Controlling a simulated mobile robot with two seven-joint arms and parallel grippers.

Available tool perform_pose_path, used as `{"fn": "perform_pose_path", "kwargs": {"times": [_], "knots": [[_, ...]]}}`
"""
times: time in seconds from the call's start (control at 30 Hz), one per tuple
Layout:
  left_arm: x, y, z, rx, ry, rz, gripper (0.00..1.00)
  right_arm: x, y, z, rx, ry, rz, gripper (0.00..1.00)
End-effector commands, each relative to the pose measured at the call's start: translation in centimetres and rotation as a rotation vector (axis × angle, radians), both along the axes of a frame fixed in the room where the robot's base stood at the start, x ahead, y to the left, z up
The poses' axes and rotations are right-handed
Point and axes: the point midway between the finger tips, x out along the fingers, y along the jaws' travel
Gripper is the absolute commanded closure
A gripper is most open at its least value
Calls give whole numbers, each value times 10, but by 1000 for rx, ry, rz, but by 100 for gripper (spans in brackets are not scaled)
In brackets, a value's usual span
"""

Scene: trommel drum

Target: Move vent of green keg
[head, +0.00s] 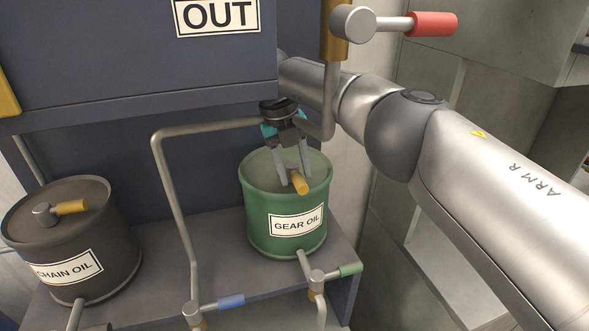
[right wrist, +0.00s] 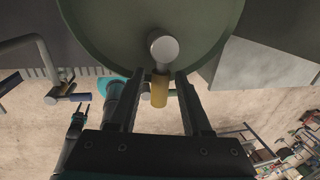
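The green keg (head: 287,218), labelled GEAR OIL, stands on the grey shelf in the head view. Its vent has a round grey knob and a yellow handle (head: 300,185) on the lid. In the right wrist view the yellow handle (right wrist: 159,91) points toward my gripper from the grey knob (right wrist: 162,47). My right gripper (head: 292,180) is open, its fingers on either side of the handle, with gaps visible on both sides in the wrist view. My left gripper (right wrist: 81,109) shows small in the right wrist view, its fingers apparently apart and empty.
A dark CHAIN OIL keg (head: 72,238) with a yellow-handled vent stands at left. A bent grey pipe (head: 170,190) rises beside the green keg. Blue (head: 231,301) and green (head: 350,269) valve handles sit in front. A red-handled lever (head: 432,24) is above, near my right arm.

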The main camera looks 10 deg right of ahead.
Motion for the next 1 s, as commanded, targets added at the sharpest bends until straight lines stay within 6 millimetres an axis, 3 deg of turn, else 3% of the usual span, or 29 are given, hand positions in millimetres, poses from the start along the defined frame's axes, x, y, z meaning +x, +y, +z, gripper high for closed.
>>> {"fn": "perform_pose_path", "kwargs": {"times": [0.1,0.63,1.0], "knots": [[0,0,0,0,0,0,54,0,0,0,0,0,1,41],[0,0,-2,0,0,0,54,0,-1,0,-1,0,31,41],[0,0,-14,0,0,0,54,3,-11,-1,-1,-1,389,41]]}}
